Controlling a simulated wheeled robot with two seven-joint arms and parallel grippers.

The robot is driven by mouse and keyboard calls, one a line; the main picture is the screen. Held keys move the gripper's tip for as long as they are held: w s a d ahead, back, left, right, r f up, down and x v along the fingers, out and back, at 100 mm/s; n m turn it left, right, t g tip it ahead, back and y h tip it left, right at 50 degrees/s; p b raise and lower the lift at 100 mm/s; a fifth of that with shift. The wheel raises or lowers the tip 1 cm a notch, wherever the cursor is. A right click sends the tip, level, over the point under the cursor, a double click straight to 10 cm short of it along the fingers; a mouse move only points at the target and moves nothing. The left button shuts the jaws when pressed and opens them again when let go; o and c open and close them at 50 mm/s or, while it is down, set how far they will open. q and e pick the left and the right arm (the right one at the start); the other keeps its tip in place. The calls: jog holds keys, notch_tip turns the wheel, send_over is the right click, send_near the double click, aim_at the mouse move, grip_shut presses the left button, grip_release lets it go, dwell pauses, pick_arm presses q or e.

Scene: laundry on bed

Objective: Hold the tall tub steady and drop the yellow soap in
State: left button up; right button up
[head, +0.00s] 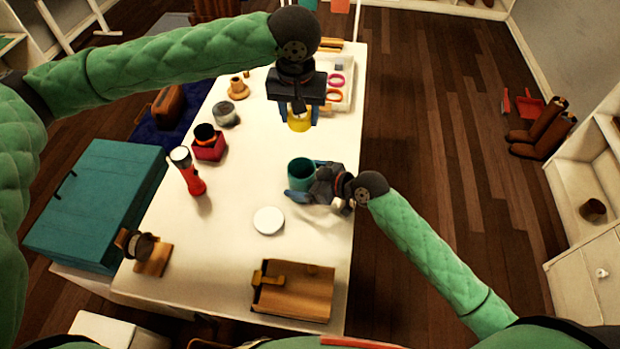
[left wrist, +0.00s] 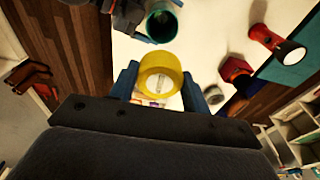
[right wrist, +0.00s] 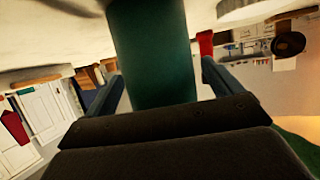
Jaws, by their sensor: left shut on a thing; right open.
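The tall tub (head: 301,172) is a teal cylinder, open at the top, standing on the white table right of centre. My right gripper (head: 306,190) is open low beside it, with the tub (right wrist: 152,55) between its two fingers in the right wrist view. I cannot tell whether either finger touches it. The yellow soap (head: 299,121) is a round yellow piece. My left gripper (left wrist: 159,88) is shut on the soap (left wrist: 160,73) and holds it above the table, on the far side of the tub. The tub (left wrist: 161,22) shows ahead of the soap in the left wrist view.
A white round lid (head: 268,220) lies left of my right gripper. A red flashlight (head: 190,175), a red box (head: 208,148) and a grey jar (head: 226,113) stand to the left. A wooden tray (head: 293,290) is at the near edge. A white tray (head: 340,90) is behind my left gripper.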

jog(key=c, duration=1.1)
